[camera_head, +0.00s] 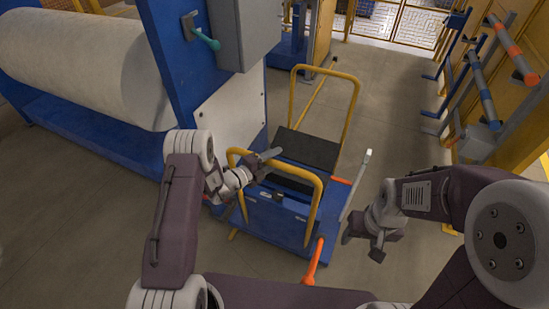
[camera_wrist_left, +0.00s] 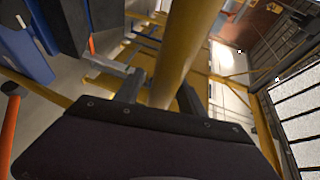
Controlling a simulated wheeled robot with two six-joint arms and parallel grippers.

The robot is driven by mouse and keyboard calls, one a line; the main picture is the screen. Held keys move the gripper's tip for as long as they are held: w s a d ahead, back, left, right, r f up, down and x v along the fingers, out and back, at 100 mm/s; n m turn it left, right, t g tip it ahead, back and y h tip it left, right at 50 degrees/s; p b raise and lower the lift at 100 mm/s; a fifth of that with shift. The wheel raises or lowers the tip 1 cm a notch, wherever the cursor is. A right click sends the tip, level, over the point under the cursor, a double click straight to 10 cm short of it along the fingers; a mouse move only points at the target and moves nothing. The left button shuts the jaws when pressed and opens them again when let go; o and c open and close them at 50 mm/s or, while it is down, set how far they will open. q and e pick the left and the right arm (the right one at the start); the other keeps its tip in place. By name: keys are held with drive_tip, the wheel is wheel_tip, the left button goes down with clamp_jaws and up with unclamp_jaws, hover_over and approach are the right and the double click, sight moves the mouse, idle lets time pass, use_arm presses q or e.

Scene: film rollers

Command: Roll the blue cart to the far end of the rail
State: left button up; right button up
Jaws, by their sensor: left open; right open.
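The blue cart (camera_head: 262,218) stands in front of me in the head view, with dark padded blocks (camera_head: 308,148) on top. It has a yellow near handle (camera_head: 316,205) and a yellow far handle (camera_head: 354,98). A thin yellow rail (camera_head: 318,88) shows on the floor beyond the cart; the cart hides part of it. My left gripper (camera_head: 264,162) is at the top of the near handle. In the left wrist view the yellow bar (camera_wrist_left: 185,50) passes between its open fingers (camera_wrist_left: 160,92). My right gripper (camera_head: 360,248) is open and empty, right of the cart.
A large white roll (camera_head: 80,65) on a blue machine stands at the left. An orange-gripped lever (camera_head: 315,262) and a grey upright bar (camera_head: 356,185) are at the cart's right side. Racks with rollers (camera_head: 485,90) line the right wall. The floor ahead (camera_head: 395,100) is clear.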

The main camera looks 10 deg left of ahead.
use_arm(q)
clamp_jaws()
drive_tip(key=shift+f, duration=0.1)
idle(1.4)
